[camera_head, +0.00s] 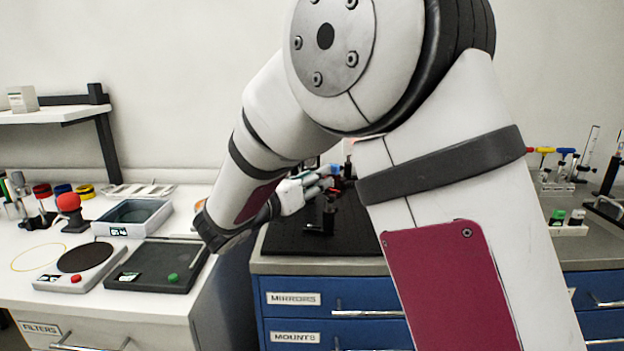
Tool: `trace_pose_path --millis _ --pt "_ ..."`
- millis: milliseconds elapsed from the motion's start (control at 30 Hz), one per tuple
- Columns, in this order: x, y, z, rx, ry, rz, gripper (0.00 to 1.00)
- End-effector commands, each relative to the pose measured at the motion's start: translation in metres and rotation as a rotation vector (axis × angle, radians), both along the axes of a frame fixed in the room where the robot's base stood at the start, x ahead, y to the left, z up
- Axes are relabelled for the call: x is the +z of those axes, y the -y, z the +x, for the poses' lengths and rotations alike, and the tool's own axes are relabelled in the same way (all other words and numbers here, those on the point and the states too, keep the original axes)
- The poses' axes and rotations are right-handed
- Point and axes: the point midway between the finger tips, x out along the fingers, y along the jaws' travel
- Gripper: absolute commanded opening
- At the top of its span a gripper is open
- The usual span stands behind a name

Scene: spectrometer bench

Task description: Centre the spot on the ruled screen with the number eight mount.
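My arm crosses the middle of the view, and my gripper (322,182) is over the black optics board (288,238). A small dark mount on a post (322,218) stands on the board, just below and beside the fingertips. I cannot tell whether the fingers touch it, and no number eight is readable. Small red and teal parts show around the fingertips, too small to make out. The ruled screen and the spot are not visible; my arm hides much of the board. The fingers are too small here to show whether they are open or shut.
The board lies on a grey bench with blue drawers (333,298). On the left white bench are a grey tray (132,216), a red-topped stand (70,208) and two flat devices.

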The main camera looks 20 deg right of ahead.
Motion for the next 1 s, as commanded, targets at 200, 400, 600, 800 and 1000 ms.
trace_pose_path --millis 200,400,600,800,1000 --pt "0.0001 -0.0001 0.0 0.0 0.0 0.0 0.23" --pt "0.0001 -0.0002 -0.0001 0.0 0.0 0.0 0.0" --pt "-0.0001 -0.0001 -0.0001 0.0 0.007 0.006 0.0" --pt "-0.0007 0.0001 0.0002 0.0 0.055 0.042 0.0" --pt "-0.0017 0.0001 0.0004 0.001 0.16 0.126 0.0"
